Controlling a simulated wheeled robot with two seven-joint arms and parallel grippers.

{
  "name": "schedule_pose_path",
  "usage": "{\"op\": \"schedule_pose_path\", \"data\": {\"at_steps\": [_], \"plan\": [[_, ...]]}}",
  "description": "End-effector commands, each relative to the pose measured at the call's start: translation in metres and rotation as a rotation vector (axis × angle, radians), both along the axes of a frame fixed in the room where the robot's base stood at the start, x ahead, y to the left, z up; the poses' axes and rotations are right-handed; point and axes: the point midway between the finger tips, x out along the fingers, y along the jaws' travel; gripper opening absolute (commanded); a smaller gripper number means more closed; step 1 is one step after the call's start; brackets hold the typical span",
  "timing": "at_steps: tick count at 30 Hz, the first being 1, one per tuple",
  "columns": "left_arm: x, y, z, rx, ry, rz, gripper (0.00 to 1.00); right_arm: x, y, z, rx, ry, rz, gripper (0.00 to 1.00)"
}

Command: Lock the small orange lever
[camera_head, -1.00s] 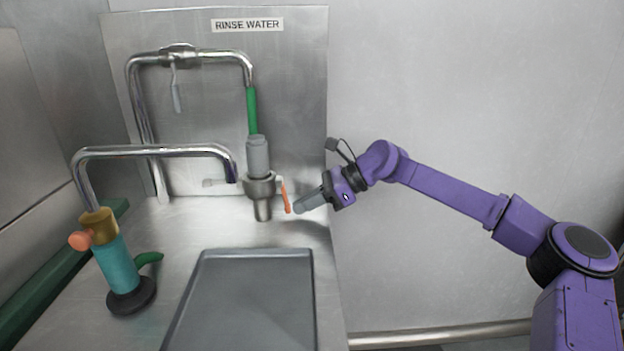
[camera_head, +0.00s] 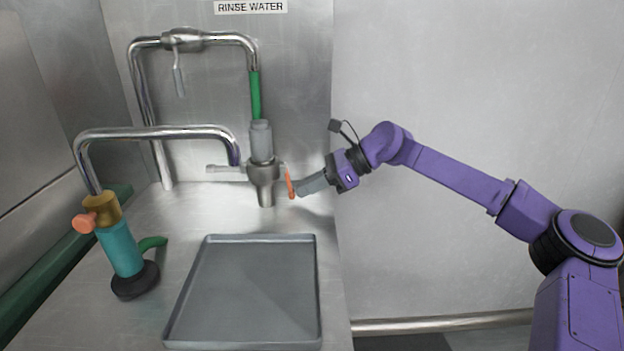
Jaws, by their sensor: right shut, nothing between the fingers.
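The small orange lever (camera_head: 290,183) hangs roughly upright on the right side of the metal grinder body (camera_head: 262,178), below a grey cylinder and a green tube. My right gripper (camera_head: 302,189) is shut and empty. Its fingertips are right beside the lever, on its right; I cannot tell whether they touch it. My left gripper is not in view.
A grey tray (camera_head: 250,290) lies on the steel counter below the grinder. A teal and brass device (camera_head: 120,247) with an orange knob stands at the left. Chrome pipes (camera_head: 160,132) rise behind. A RINSE WATER label (camera_head: 250,7) is on the back panel. The wall at right is bare.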

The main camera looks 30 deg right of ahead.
Motion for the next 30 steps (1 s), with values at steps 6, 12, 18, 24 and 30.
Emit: {"op": "schedule_pose_path", "data": {"at_steps": [6, 12, 18, 24, 30], "plan": [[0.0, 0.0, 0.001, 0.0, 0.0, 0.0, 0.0, -0.003, -0.009, 0.007, 0.002, -0.005, -0.002, 0.0], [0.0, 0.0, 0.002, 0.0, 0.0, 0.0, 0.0, -0.018, -0.051, 0.015, 0.006, -0.006, 0.004, 0.0], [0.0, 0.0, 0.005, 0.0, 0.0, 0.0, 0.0, -0.041, -0.099, 0.024, 0.006, -0.006, 0.001, 0.0], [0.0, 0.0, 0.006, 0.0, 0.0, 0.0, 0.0, -0.053, -0.122, 0.027, 0.004, -0.004, 0.002, 0.0], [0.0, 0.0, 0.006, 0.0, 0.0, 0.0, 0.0, -0.054, -0.124, 0.027, 0.003, -0.003, 0.005, 0.0]]}}
